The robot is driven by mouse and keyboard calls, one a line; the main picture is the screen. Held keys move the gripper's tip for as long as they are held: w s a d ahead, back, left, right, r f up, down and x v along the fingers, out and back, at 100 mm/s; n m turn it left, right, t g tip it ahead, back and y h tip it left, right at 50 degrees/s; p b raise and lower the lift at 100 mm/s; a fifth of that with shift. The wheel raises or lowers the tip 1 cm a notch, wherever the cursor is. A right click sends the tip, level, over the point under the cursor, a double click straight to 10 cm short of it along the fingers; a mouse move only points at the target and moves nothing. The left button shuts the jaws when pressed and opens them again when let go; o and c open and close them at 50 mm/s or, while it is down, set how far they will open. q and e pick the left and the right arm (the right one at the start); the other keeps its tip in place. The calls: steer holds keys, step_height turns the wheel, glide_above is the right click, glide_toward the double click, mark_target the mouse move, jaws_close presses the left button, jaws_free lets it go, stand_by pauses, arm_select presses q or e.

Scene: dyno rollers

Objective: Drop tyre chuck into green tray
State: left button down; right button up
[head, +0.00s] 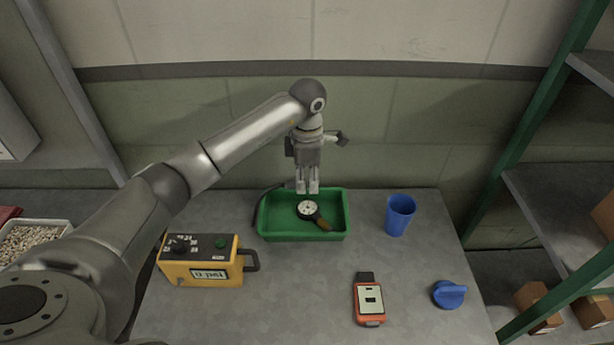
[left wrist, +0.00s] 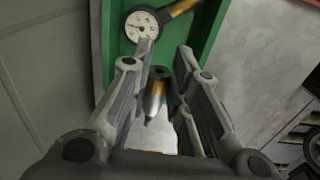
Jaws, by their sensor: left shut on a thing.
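The green tray (head: 335,234) lies on the grey table, and its rim also shows in the left wrist view (left wrist: 208,45). My left gripper (head: 307,190) points down over the back part of the tray. It is shut on the tyre chuck (left wrist: 155,97), a brass and grey metal piece between its fingers in the left wrist view. In the head view the chuck is hidden or too small to make out. A round white-faced gauge (head: 308,209) with a brown and yellow handle lies in the tray. My right gripper is not in view.
A yellow inflator box (head: 208,272) stands left of the tray, with a black hose near the tray's left side. A blue cup (head: 398,215), an orange handheld device (head: 369,303) and a blue knob-like piece (head: 449,294) are at right. Bare table lies between them.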

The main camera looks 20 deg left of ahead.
arm_select(q)
step_height(320, 180, down, 4)
steer(key=shift+r+b, duration=0.15)
steer(key=shift+b, duration=0.6)
steer(key=c, duration=1.3)
jaws_free()
step_height(320, 180, up, 12)
steer(key=shift+r, duration=0.1)
